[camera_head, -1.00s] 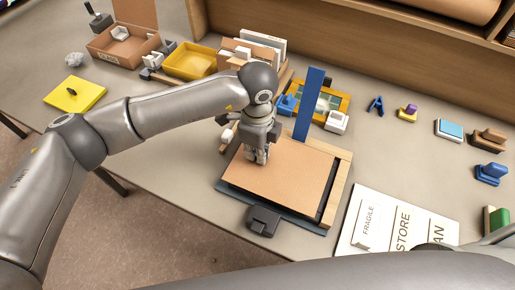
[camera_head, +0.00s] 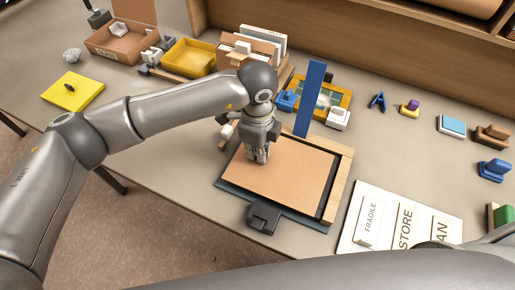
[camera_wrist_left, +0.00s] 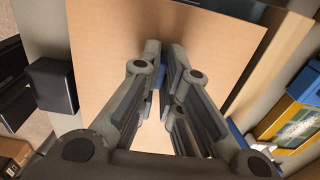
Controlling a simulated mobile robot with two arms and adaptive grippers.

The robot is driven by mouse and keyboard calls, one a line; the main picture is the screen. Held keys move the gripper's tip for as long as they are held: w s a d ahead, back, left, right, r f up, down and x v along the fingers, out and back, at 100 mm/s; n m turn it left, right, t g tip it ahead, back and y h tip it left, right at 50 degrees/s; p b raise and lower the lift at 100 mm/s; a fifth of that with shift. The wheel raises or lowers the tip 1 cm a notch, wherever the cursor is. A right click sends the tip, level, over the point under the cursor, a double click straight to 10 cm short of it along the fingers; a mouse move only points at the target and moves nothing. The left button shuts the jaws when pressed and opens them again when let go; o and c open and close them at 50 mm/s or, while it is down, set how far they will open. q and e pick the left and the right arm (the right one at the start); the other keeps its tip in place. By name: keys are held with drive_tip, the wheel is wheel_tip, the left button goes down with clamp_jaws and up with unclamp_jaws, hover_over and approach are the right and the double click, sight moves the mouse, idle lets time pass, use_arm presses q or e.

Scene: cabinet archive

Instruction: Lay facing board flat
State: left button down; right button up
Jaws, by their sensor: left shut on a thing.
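The facing board, a tan sheet (camera_head: 290,183), lies in the press frame at the middle of the table and looks flat; it fills much of the left wrist view (camera_wrist_left: 110,40). Under it is a dark blue-green base (camera_head: 232,190), with a pale wooden rail (camera_head: 338,187) along its right side. My left gripper (camera_head: 259,158) points down over the board's left part. In the left wrist view its fingers (camera_wrist_left: 162,85) are nearly together, with a small blue piece (camera_wrist_left: 162,77) between the tips. Whether that piece touches the board is hidden. My right gripper is not in view.
A tall blue upright (camera_head: 311,98) stands behind the board, and a dark block (camera_head: 264,217) sits at its front edge. Label sheets (camera_head: 400,223) lie right. A yellow tray (camera_head: 190,57) and open cardboard box (camera_head: 122,40) stand back left.

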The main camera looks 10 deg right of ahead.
use_arm(q)
drive_tip(key=shift+f, duration=0.3)
drive_tip(key=c, duration=1.5)
unclamp_jaws()
drive_tip(key=shift+r, duration=0.1)
drive_tip(key=shift+c, duration=0.6)
drive_tip(key=shift+r+p, duration=1.65)
drive_tip(key=shift+r, duration=1.8)
drive_tip(key=shift+r, duration=0.1)
wheel_tip(320, 180, up, 12)
